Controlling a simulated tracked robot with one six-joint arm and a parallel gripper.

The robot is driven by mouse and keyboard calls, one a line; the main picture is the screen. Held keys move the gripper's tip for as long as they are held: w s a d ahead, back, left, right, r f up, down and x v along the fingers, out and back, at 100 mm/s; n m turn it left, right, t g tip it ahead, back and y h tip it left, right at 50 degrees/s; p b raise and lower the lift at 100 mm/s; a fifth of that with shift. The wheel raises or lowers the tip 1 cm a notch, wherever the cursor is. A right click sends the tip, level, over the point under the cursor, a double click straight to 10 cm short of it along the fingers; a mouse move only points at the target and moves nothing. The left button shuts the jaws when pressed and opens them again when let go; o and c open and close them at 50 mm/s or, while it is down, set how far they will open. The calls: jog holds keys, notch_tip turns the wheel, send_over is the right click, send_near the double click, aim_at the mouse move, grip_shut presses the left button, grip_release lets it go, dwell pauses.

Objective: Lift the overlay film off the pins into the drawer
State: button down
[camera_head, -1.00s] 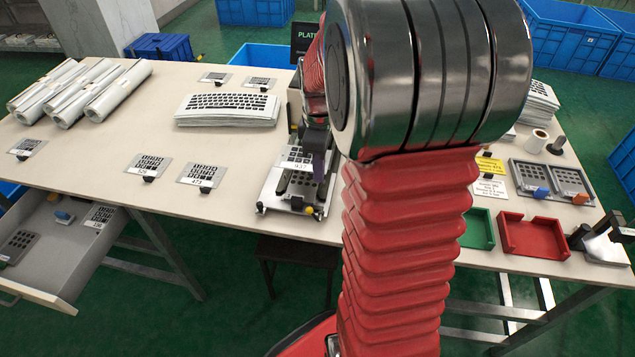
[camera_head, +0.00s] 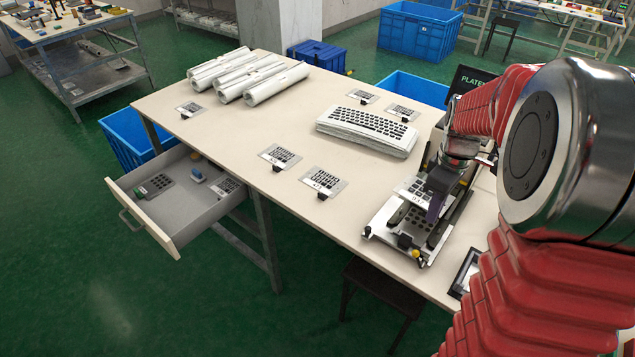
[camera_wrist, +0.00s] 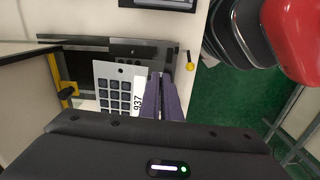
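The overlay film (camera_head: 413,188), a pale sheet with dark key squares, is at my gripper (camera_head: 437,207), above the back part of the pin fixture (camera_head: 384,228). In the wrist view the film (camera_wrist: 112,88) shows its label 937 against the purple fingers of my gripper (camera_wrist: 166,92). The fingers are close together and appear shut on the film's edge; the grip itself is partly hidden. The pins cannot be made out. The open drawer (camera_head: 178,232) hangs under the table's left side, with a grey keypad plate (camera_head: 154,186) and another film (camera_head: 226,187) inside.
A blue-and-white item (camera_head: 198,176) also lies in the drawer. Two film cards (camera_head: 279,157) (camera_head: 323,183) lie on the table (camera_head: 250,130) between drawer and fixture. A film stack (camera_head: 368,128) and white rolls (camera_head: 247,75) stand behind. Floor before the drawer is clear.

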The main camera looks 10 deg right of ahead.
jog(key=w+a+f+m, duration=0.5)
jog(key=w+a+m, duration=0.2)
jog(key=w+a, duration=0.5)
jog(key=shift+w+a+m, duration=0.3)
jog(key=shift+w+a, duration=0.1)
jog(key=shift+a, duration=0.3)
jog(key=shift+f, duration=0.1)
